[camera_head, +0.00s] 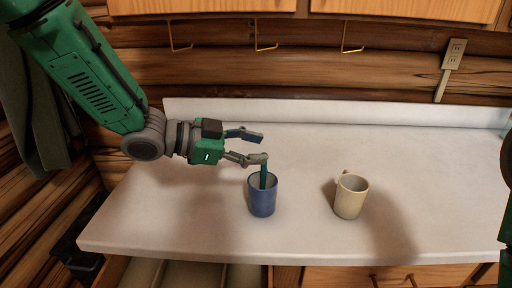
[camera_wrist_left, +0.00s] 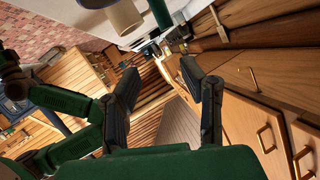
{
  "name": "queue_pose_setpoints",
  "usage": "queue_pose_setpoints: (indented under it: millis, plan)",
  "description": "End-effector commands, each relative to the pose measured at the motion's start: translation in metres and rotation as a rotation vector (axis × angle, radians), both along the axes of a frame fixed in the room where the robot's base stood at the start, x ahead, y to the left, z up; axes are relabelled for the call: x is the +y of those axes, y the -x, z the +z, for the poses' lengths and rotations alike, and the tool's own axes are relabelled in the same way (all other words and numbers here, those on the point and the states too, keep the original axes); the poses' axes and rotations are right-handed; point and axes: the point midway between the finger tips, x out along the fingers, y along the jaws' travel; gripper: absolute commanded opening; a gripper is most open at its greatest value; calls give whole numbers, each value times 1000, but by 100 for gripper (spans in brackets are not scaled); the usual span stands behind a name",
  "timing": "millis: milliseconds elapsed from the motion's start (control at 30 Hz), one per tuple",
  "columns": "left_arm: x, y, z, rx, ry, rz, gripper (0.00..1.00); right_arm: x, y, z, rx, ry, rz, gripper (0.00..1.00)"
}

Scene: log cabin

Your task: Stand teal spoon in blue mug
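The blue mug (camera_head: 262,198) stands upright on the white counter, left of centre. The teal spoon (camera_head: 263,179) stands in it, its upper part showing above the rim and its lower part hidden inside the mug. My left gripper (camera_head: 262,147) is open above the mug, with its fingers spread. Its lower fingertip is at the top of the spoon; I cannot tell whether they touch. The left wrist view also shows the left gripper's two fingers (camera_wrist_left: 168,85) apart with nothing between them. My right gripper is not in view.
A cream mug (camera_head: 350,197) stands on the counter (camera_head: 440,185) to the right of the blue mug. The counter is otherwise clear. A log wall with hooks (camera_head: 266,46) is behind, and drawers (camera_head: 440,277) are below the front edge.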

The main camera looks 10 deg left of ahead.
Motion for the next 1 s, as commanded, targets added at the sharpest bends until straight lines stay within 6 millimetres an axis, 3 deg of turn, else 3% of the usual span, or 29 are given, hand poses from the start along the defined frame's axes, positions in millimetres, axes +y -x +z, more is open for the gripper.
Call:
queue_pose_setpoints:
  millis: [167,600,1000]
  plan:
    - [18,10,8,-2,1,3,36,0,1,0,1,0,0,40]
    - [88,49,31,0,2,2,36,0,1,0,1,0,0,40]
    - [98,55,34,1,0,-1,36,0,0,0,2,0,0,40]
